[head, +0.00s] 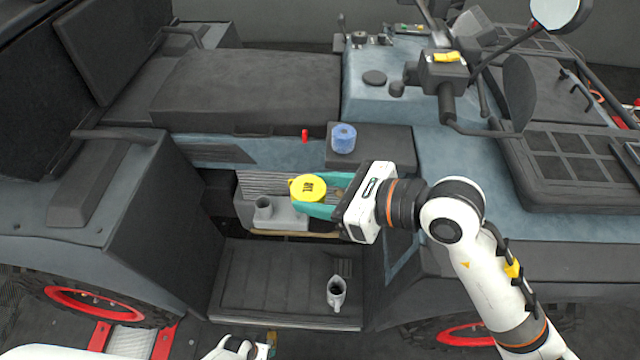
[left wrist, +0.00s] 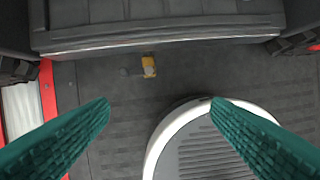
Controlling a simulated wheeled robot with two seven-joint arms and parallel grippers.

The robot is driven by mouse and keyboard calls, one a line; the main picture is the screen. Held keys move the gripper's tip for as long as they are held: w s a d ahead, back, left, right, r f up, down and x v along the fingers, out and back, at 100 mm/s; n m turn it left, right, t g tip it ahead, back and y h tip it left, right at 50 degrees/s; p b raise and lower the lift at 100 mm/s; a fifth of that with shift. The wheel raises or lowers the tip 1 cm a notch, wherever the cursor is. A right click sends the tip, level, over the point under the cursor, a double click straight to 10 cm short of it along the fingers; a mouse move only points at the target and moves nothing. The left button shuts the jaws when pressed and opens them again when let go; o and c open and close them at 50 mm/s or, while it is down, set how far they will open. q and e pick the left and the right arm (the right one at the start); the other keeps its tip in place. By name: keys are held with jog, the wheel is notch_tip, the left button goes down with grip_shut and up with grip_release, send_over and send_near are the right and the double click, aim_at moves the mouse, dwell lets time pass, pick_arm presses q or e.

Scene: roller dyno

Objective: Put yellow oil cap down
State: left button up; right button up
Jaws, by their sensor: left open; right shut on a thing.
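The yellow oil cap (head: 308,188) is held between the teal fingers of my right gripper (head: 322,192), in the middle of the head view. It is above and to the right of a grey filler neck (head: 264,207) on the vehicle's side, and apart from it. In the left wrist view my left gripper (left wrist: 160,115) is open and empty, with its two teal fingers wide apart over the dark floor. In the head view the left fingers are not visible.
A blue roll (head: 343,139) stands on a dark ledge beside a small red item (head: 305,136). A grey jug (head: 336,292) stands on the footwell floor (head: 260,280). The footwell left of the jug is clear. A small yellow item (left wrist: 149,66) lies on the ground.

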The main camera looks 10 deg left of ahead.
pick_arm(q)
jog(key=s+a+f+m, duration=0.1)
jog(key=s+f, duration=0.1)
jog(key=s, duration=0.8)
jog(key=s+a+f+g, duration=0.1)
jog(key=s+f, duration=0.1)
jog(key=s, duration=0.8)
jog(key=shift+a+m+g+y, duration=0.25)
jog(key=shift+m+g+y, duration=0.05)
jog(key=shift+m+y, duration=0.1)
